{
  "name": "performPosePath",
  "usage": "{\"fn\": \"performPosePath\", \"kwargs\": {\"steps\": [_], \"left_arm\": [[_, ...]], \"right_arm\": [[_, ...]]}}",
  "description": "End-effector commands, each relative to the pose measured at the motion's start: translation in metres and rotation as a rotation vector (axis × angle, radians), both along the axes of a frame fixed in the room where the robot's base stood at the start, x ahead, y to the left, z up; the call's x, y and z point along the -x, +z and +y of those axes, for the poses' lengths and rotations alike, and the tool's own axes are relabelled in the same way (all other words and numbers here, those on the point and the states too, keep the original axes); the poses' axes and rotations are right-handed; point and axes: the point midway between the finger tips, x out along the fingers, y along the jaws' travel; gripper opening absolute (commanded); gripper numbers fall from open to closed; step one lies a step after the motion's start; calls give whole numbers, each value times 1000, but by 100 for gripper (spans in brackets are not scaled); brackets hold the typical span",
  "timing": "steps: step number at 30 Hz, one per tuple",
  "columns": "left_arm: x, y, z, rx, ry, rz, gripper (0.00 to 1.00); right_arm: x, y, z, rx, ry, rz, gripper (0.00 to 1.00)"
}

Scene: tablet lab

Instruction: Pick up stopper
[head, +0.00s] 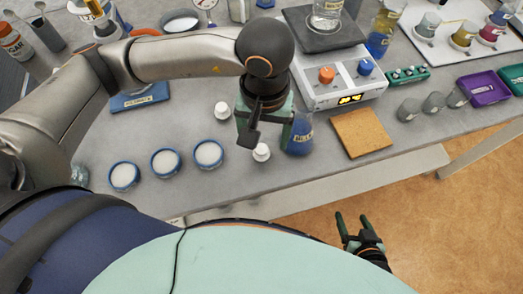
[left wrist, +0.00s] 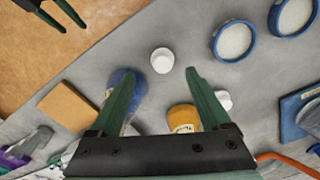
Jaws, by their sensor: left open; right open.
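A white stopper (head: 261,153) stands on the grey bench near its front edge. In the left wrist view this stopper (left wrist: 162,60) lies just beyond the fingertips, roughly centred between them. A second white stopper (head: 222,110) is further back and left; it also shows beside a finger in the left wrist view (left wrist: 224,99). My left gripper (head: 264,138) points down, open and empty, above and slightly behind the near stopper. Whether a finger touches anything is unclear. My right gripper (head: 352,215) is open and empty, over the floor in front of the bench.
A blue flask (head: 300,138) stands close to the left gripper's right finger. An amber labelled vessel (left wrist: 183,118) shows between the fingers in the left wrist view. Blue-rimmed dishes (head: 165,162) lie left, a cork mat (head: 361,132) right, a hotplate (head: 340,82) behind.

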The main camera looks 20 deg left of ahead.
Motion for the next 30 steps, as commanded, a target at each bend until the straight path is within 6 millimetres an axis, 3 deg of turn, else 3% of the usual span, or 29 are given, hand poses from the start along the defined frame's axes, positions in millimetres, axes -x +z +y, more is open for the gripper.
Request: {"fn": "performPosePath", "kwargs": {"steps": [10, 20, 30], "left_arm": [[7, -46, 4, 0, 1, 2, 81], [6, -53, 4, 1, 0, 0, 81], [6, -52, 4, 1, 0, 0, 45]], "right_arm": [[0, -10, 0, 0, 0, -1, 71], [-1, -11, 0, 0, 0, -2, 71], [-1, -11, 0, 0, 1, -3, 71]]}}
